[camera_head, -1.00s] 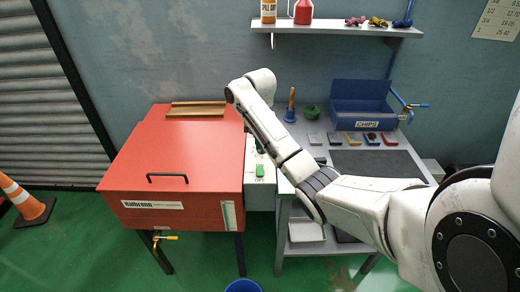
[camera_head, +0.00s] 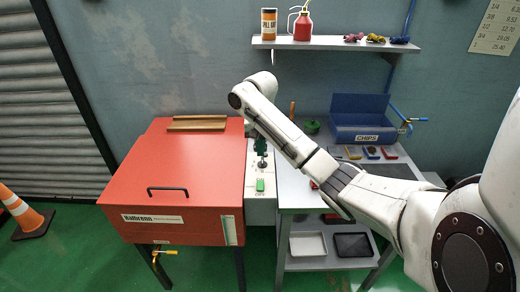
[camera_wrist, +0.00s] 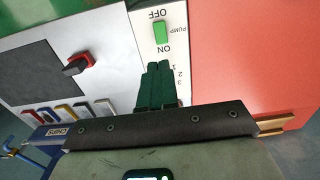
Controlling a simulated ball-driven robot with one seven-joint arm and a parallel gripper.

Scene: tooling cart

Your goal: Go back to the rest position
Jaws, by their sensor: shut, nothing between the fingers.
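My gripper (camera_head: 261,147) shows in the head view as a dark green pair of fingers below my bent arm. It points down over the white control panel (camera_head: 262,203) between the red machine and the bench. In the wrist view the fingers of my gripper (camera_wrist: 160,72) lie together with nothing between them. Their tips are beside the lower part of the panel lettering, near the numbers. I cannot tell how far above the panel they are. The green pump switch (camera_wrist: 160,33) sits between OFF and ON; it also shows in the head view (camera_head: 260,185).
The red machine (camera_head: 180,190) stands left of the panel, the grey bench (camera_head: 290,195) right. The bench holds a blue CHIPS bin (camera_head: 360,136) and a red-and-black knobbed item (camera_wrist: 77,65). A shelf (camera_head: 335,43) hangs above. An orange cone (camera_head: 20,210) stands far left.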

